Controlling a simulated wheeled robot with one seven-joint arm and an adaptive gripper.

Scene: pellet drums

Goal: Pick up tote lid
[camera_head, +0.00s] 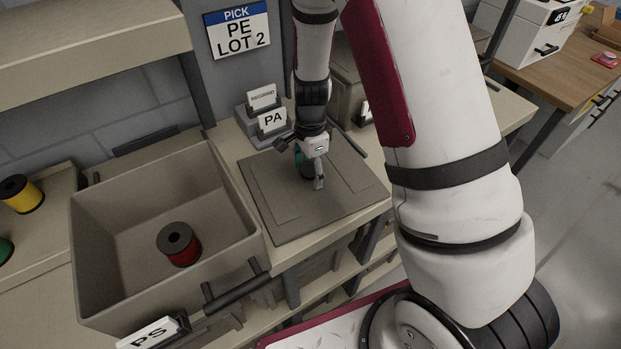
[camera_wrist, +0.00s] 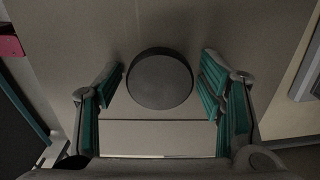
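The tote lid (camera_head: 272,208) is a flat grey-brown square panel lying on the bench, right of the open tote. It also fills most of the wrist view (camera_wrist: 235,25). A round dark knob (camera_wrist: 160,80) stands up from the lid. My gripper (camera_head: 312,178) is over the middle of the lid, pointing down. In the wrist view, its teal-padded fingers (camera_wrist: 163,76) are open on either side of the knob, with a gap on both sides. In the head view the gripper hides the knob.
The open grey tote (camera_head: 95,205) holds a red spool (camera_head: 182,246) and has a PS label (camera_head: 152,333). A PA card holder (camera_head: 272,122) stands close behind the lid. A PE LOT 2 sign (camera_head: 238,32) hangs above. A yellow spool (camera_head: 20,194) sits far left.

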